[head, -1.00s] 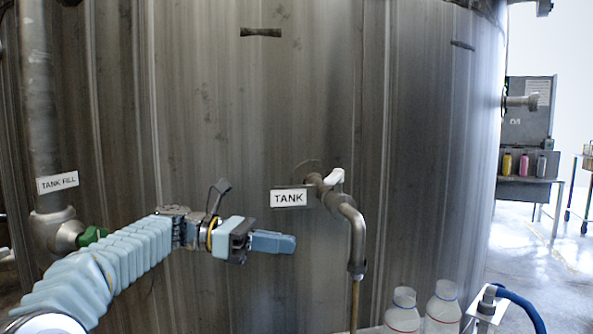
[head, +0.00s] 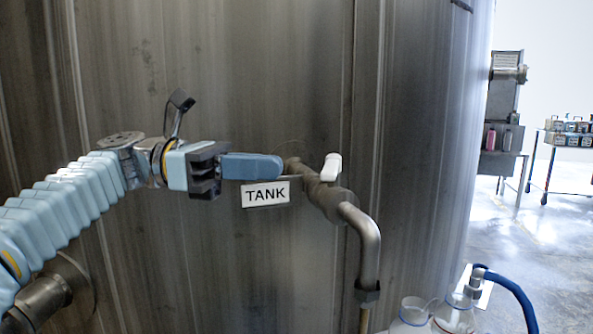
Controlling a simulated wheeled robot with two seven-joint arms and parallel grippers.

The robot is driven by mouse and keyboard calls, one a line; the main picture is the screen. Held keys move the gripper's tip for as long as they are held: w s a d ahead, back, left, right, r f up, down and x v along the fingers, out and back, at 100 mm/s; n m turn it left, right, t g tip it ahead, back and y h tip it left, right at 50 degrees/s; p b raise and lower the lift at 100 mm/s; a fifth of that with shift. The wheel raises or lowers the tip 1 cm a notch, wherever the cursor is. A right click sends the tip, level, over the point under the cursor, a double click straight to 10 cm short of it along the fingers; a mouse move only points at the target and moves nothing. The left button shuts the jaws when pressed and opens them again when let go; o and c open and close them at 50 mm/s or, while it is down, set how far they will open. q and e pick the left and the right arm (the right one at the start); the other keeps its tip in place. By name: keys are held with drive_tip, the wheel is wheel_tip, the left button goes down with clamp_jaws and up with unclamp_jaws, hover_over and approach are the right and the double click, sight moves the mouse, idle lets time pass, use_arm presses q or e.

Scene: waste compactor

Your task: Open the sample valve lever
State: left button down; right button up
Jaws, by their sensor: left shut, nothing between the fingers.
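The sample valve (head: 325,195) sticks out of the large steel tank on a short pipe that bends downward. Its white lever (head: 326,169) sits on top of the valve, tilted up to the right. My right gripper is not in view.
The tank wall (head: 230,270) fills the background behind the valve. Clear bottles (head: 411,318) stand below right of the spout, near a blue hose (head: 516,293). Floor between is open.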

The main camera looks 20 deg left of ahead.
sight(323, 168)
use_arm(q)
drive_tip(key=d, duration=0.5)
drive_tip(key=shift+w, duration=0.1)
drive_tip(key=shift+d+t, duration=0.1)
drive_tip(key=shift+t, duration=0.2)
drive_tip(key=shift+s+d+n+t+y, duration=0.2)
drive_tip(key=shift+d+n+t+y, duration=0.15)
drive_tip(key=shift+d+n+t, duration=0.5)
drive_tip(key=shift+s+d+n+t+y, duration=0.25)
drive_tip(key=shift+n+t, duration=0.45)
drive_tip(key=shift+t, duration=0.6)
drive_tip(key=shift+s+d+n+t+y, duration=0.15)
drive_tip(key=shift+d+n+t+y, duration=0.3)
drive_tip(key=shift+n+t, duration=0.45)
drive_tip(key=shift+d, duration=0.15)
